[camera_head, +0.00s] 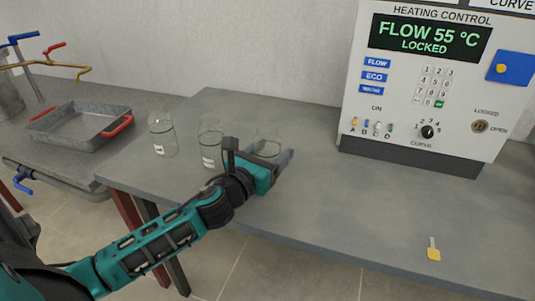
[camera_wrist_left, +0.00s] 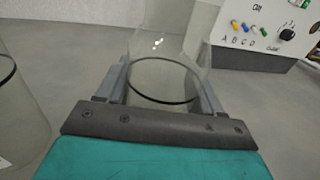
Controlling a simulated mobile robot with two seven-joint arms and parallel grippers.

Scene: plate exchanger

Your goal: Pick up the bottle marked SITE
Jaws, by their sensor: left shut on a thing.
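Three clear glass bottles stand in a row on the grey table: the left bottle (camera_head: 162,138), the middle bottle (camera_head: 210,135) and the right bottle (camera_head: 268,142). The left and middle ones bear small white labels, too small to read. My left gripper (camera_head: 264,160) is shut on the right bottle, one finger on each side. In the left wrist view the same bottle (camera_wrist_left: 168,45) is between the fingers of the gripper (camera_wrist_left: 163,85); no label shows on it, so I cannot tell its marking. My right gripper is not in view.
Another bottle (camera_wrist_left: 18,115) is close on the left in the wrist view. The heating control box (camera_head: 420,85) stands at the back right of the table (camera_head: 330,210). A yellow key (camera_head: 433,250) lies in front. A metal tray (camera_head: 80,128) with red handles sits left.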

